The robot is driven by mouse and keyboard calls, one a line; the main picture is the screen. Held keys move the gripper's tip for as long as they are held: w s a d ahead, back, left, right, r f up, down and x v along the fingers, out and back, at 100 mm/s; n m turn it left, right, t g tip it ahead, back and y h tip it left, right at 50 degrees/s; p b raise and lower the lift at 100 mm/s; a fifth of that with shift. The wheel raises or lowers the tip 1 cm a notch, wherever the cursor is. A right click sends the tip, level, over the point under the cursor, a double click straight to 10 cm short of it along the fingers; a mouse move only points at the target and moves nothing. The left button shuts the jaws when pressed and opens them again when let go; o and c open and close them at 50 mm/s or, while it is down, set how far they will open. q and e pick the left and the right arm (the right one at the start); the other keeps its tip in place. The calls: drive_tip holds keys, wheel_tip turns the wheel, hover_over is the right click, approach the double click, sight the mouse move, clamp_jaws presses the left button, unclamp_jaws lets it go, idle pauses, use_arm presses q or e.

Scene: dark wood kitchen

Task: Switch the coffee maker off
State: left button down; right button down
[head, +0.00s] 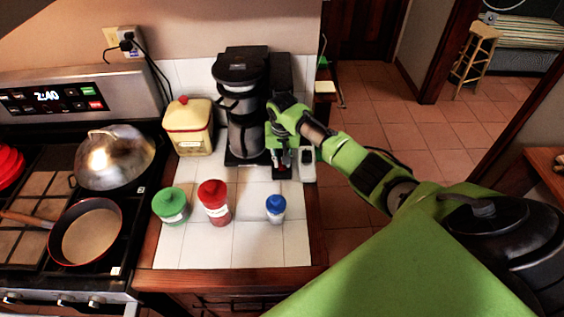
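The black coffee maker (239,70) stands on the white tiled counter against the wall, with its carafe area facing me. My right gripper (282,163) reaches in from the right and points down at the coffee maker's right front side. Its fingertips are close to a small reddish spot near the base; I cannot tell whether they touch it or whether it is the switch. The gripper and wrist hide part of the machine's right side. The finger gap is too small to judge. My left gripper is not in view.
A yellow canister (190,128) stands left of the coffee maker. Green (171,206), red (215,204) and blue-lidded (275,208) jars stand in front. A stove with a pan (92,232) and domed lid (114,158) is at left. Tiled floor lies right of the counter.

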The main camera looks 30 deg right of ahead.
sight(283, 168)
idle(0.3)
drive_tip(key=c, duration=1.9)
unclamp_jaws()
drive_tip(key=shift+r, duration=0.15)
drive_tip(key=r, duration=0.7)
drive_tip(key=shift+s+a+r, duration=0.15)
drive_tip(key=shift+s+a, duration=0.05)
drive_tip(key=shift+s, duration=0.2)
drive_tip(key=shift+s, duration=0.1)
